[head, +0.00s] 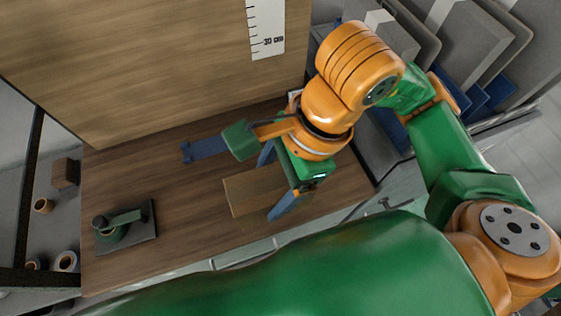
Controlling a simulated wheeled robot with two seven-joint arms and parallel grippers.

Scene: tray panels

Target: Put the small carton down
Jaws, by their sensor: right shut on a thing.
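The small carton (240,194) is a plain brown box over the wooden worktop, near its front edge. My right gripper (270,190) reaches down from above, with one blue finger on the far side of the carton and one on the near side. It is shut on the carton. The carton is low over the worktop, and I cannot tell whether its underside touches it. The gripper hides the carton's right end. My left gripper is not in view.
A green device on a dark plate (125,228) stands at the left of the worktop (185,215). A flat blue piece (207,148) shows behind the carton. A wooden panel (170,65) with a scale rises at the back. Grey panels (470,45) stand at the right.

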